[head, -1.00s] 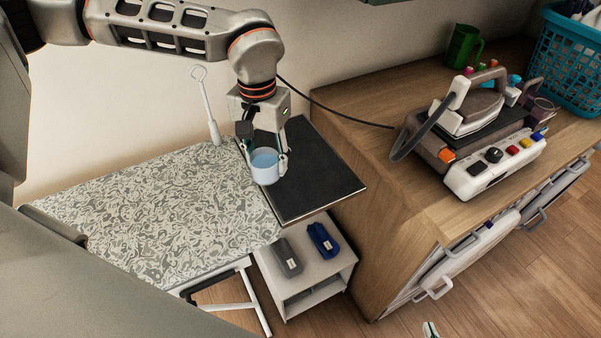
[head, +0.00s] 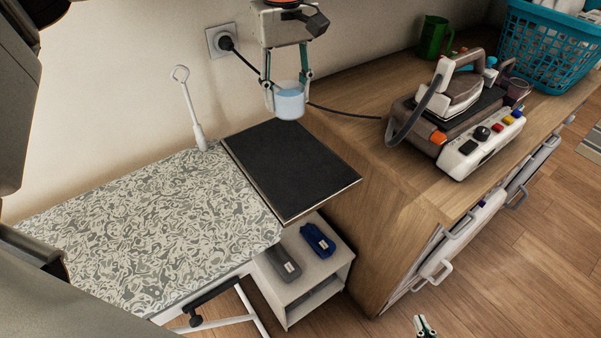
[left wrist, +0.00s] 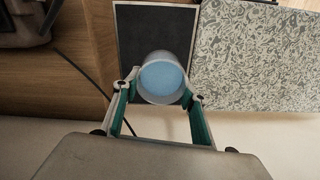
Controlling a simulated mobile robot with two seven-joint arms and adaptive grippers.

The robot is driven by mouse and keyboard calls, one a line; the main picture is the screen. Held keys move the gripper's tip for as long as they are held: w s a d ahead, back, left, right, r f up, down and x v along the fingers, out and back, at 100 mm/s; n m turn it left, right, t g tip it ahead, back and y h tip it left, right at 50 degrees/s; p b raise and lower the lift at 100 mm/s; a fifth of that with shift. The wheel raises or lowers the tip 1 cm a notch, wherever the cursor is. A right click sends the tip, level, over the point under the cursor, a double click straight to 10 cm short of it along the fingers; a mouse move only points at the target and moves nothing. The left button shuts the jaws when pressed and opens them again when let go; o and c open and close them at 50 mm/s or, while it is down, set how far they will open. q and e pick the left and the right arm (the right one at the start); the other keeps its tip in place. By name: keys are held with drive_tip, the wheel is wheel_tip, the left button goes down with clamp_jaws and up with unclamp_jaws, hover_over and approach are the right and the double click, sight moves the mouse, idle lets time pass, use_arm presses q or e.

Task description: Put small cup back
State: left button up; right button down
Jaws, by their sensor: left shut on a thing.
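The small cup (head: 290,104) is translucent and light-coloured, with blue liquid inside. My left gripper (head: 288,88) is shut on it and holds it in the air, upright as far as I can tell. In the head view it appears beyond the dark board, in front of the wall and the wooden counter's back left corner. The left wrist view shows the cup (left wrist: 162,78) between the fingertips, with the dark board below. Only the tips of my right gripper (head: 424,327) show at the bottom edge; its opening is unclear.
The wooden counter (head: 400,190) carries an iron on its station (head: 460,125), a green mug (head: 433,37) and a teal basket (head: 550,50). The dark board (head: 290,170) and patterned ironing board (head: 150,225) are clear on top. A black cord (head: 345,112) runs to a wall socket.

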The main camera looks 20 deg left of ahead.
use_arm(q)
drive_tip(key=shift+w+d+r+n+b, duration=0.15)
drive_tip(key=shift+w+d+r+n, duration=0.1)
drive_tip(key=shift+d+r+n, duration=0.25)
drive_tip(key=shift+w+d+r+n+b, duration=0.2)
drive_tip(key=shift+d+r+n, duration=0.1)
drive_tip(key=shift+d+r, duration=0.25)
wheel_tip(320, 180, down, 20)
drive_tip(key=shift+a+r, duration=0.1)
drive_tip(key=shift+r, duration=0.15)
drive_tip(key=shift+f, duration=0.1)
drive_tip(key=o, duration=1.3)
wheel_tip(320, 180, up, 12)
drive_tip(key=shift+s, duration=0.1)
